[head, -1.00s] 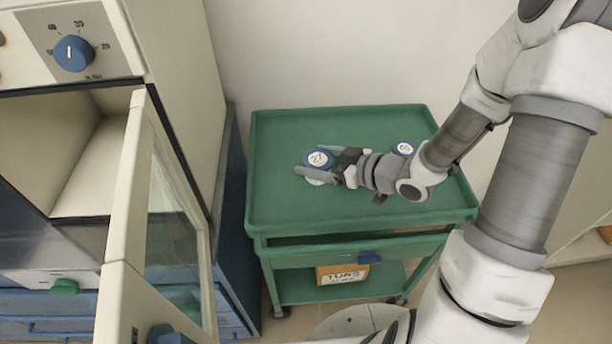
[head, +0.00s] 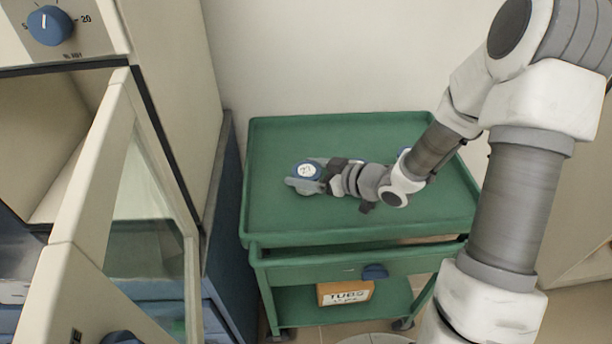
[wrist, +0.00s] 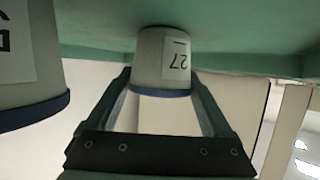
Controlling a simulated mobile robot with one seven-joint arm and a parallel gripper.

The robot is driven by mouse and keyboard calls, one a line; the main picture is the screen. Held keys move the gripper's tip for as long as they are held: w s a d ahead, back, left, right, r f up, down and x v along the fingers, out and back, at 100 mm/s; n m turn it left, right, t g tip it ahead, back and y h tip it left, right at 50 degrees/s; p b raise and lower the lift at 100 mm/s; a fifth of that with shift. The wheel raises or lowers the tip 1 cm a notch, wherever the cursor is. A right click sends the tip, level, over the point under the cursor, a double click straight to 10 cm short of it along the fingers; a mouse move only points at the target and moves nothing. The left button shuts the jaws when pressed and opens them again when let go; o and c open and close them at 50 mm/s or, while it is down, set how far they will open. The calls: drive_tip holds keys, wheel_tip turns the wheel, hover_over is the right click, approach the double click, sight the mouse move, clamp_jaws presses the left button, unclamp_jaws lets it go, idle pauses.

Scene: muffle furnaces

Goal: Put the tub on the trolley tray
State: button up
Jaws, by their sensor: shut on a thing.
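A small white tub with a blue lid (head: 306,170), marked 27, is upright over the left middle of the green trolley tray (head: 285,222). My gripper (head: 308,178) is shut on it, with one finger on each side. In the wrist view, which is upside down, the tub (wrist: 162,62) is between the fingertips (wrist: 163,78). Its base meets the green surface there; I cannot tell whether it rests on it or hangs just above.
A second tub (wrist: 28,65) stands close by in the wrist view; my arm mostly hides it in the head view. A furnace door (head: 95,215) hangs open at the left. A box labelled TUBS (head: 345,292) is on the lower shelf. The tray's front left is clear.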

drive_tip(key=shift+r, duration=0.1)
drive_tip(key=shift+f, duration=0.2)
drive_tip(key=o, duration=1.3)
drive_tip(key=shift+r, duration=0.2)
drive_tip(key=p+v, duration=0.3)
drive_tip(key=v, duration=0.9)
